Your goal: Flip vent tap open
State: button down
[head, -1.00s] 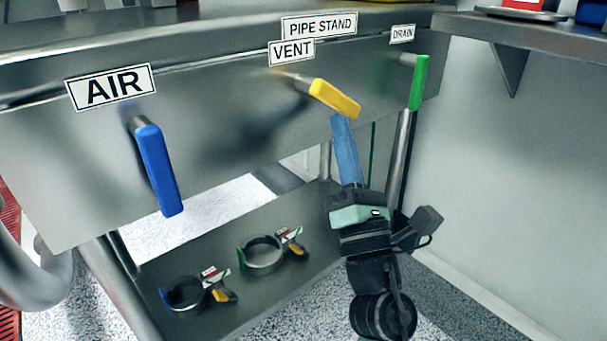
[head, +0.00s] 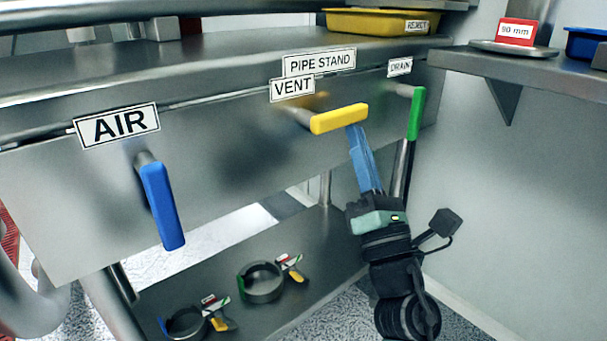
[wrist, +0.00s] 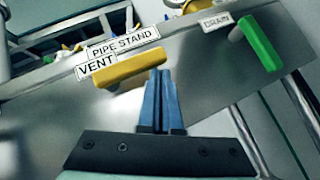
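The yellow vent tap handle (head: 340,118) sticks out of the steel panel below the VENT label (head: 292,89). It lies nearly level, its free end pointing right and slightly up. In the wrist view the handle (wrist: 128,69) is just left of my fingertips. My gripper (head: 354,130) points up from below, with its blue fingers under the right part of the handle. In the wrist view the two fingers (wrist: 158,74) are pressed together with nothing between them. The tips seem to touch the handle's underside, but the exact contact is hidden.
The green drain handle (head: 416,114) hangs down close to the right of my gripper. The blue air handle (head: 162,206) hangs at the left. Two ring clamps (head: 261,282) (head: 187,323) lie on the lower shelf (head: 315,240). A yellow tray (head: 372,22) stands above.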

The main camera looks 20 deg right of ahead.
jog(key=shift+r, duration=0.15)
dwell(0.3)
jog(key=s+d+f+b, duration=0.2)
jog(key=s+f, duration=0.4)
jog(key=f, duration=0.5)
jog(key=shift+s+d+f, duration=0.2)
jog(key=shift+s+d, duration=0.05)
jog(key=shift+s, duration=0.1)
